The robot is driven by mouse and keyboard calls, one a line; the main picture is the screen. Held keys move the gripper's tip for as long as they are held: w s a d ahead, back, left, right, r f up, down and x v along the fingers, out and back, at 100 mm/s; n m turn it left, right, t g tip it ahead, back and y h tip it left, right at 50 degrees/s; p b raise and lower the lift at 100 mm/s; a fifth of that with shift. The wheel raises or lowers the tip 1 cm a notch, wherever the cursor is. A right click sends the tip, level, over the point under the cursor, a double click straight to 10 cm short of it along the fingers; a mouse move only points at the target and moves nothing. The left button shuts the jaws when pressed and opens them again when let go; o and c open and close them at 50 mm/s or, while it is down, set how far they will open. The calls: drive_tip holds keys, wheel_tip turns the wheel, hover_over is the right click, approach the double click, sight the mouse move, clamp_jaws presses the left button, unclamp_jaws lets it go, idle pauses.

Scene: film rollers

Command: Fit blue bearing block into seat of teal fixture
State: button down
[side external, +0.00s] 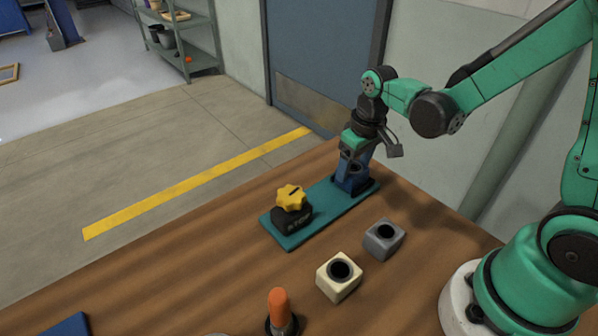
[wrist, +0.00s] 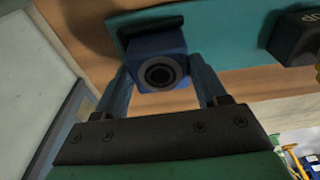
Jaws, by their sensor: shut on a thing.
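The blue bearing block (wrist: 146,45) is between the two fingers of my gripper (wrist: 162,78) in the wrist view, its round dark bore facing the camera. In the side view my gripper (side external: 354,160) points down and is shut on the block (side external: 350,183) at the far right end of the teal fixture (side external: 325,208). A black raised edge (wrist: 150,26) of the seat shows along one side of the block. The block is at the seat, but its underside is hidden, so I cannot tell if it is fully down.
A black stop with a yellow knob (side external: 291,196) stands on the fixture's near left end. A cream block (side external: 339,285) and a grey block (side external: 389,245) stand on the wooden table in front. An orange-topped peg (side external: 279,308) stands nearer, with a blue item (side external: 66,327) at the lower left.

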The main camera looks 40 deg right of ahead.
unclamp_jaws()
idle(0.3)
drive_tip(key=shift+r, duration=3.5)
drive_tip(key=s+a+r+t, duration=0.3)
drive_tip(key=s+a+t, duration=0.1)
drive_tip(key=t, duration=0.1)
drive_tip(key=shift+s+t, duration=0.3)
drive_tip(key=shift+t, duration=0.1)
